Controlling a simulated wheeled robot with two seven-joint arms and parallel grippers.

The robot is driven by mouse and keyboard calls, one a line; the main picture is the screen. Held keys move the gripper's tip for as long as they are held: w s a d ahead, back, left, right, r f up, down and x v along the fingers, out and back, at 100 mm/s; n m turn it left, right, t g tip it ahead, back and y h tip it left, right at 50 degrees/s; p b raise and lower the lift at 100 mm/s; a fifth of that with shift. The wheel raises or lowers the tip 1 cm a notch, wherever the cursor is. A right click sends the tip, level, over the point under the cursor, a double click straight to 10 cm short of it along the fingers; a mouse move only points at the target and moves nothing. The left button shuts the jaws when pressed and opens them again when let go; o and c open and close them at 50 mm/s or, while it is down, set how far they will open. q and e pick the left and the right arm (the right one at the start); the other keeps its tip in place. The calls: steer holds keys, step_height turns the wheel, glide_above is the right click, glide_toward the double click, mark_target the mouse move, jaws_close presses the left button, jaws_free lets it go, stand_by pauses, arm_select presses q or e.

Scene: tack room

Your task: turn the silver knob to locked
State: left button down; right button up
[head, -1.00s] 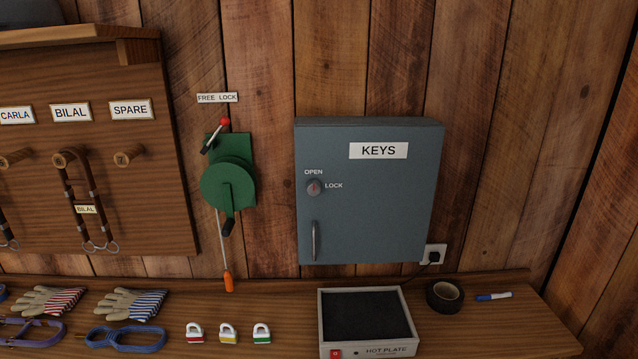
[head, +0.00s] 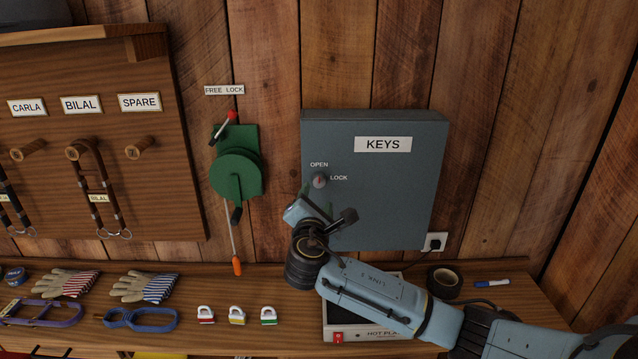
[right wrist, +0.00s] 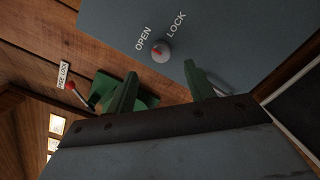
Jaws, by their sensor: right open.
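The silver knob (head: 319,180) is on the front of the grey KEYS cabinet (head: 400,185), with OPEN printed above it and LOCK to its right. Its red mark appears to point toward OPEN. The knob also shows in the right wrist view (right wrist: 162,51), beyond the fingertips. My right gripper (head: 316,197) is open, its green fingers just below and around the knob's lower side in the head view. The right wrist view shows the fingers (right wrist: 160,70) apart with nothing between them. My arm hides the cabinet's handle in the head view. My left gripper is out of view.
A green winch (head: 237,172) with a red-tipped lever hangs left of the cabinet. A hot plate (head: 338,325) stands on the bench below, partly hidden by my arm. Several padlocks, gloves, black tape (head: 444,282) and a marker (head: 492,283) lie on the bench.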

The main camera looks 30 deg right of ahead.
mark_target(319, 183)
steer(key=x, duration=0.8)
steer(key=shift+f, duration=0.1)
steer(key=shift+c, duration=0.4)
steer(key=c, duration=0.9)
